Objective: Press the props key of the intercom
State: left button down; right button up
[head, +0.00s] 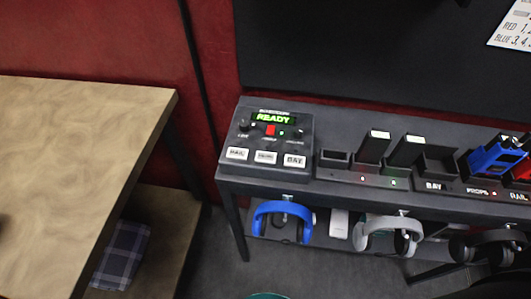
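The intercom (246,165) is a dark box at the left end of the dark shelf. Its green display (272,118) reads READY. A red button or switch (270,130) and a small green light sit below the display. Three white keys run along its front: the left key (237,154) looks like RAIL, the middle key (266,157) has small blurred text that may be PROPS, and the right key (294,161) looks like BAY. Nothing touches the keys. Neither of my grippers can be made out in the head view.
Chargers with dark handsets (408,150) and an empty BAY slot (437,160) stand right of the intercom; a blue unit (497,157) sits further right. Headphones (283,221) hang below. A wooden table (75,150) is at left. Floor (225,255) between shows. A dark shape fills the lower right corner.

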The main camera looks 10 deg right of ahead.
grip_shut()
jog(key=shift+d, duration=0.1)
dwell(1.3)
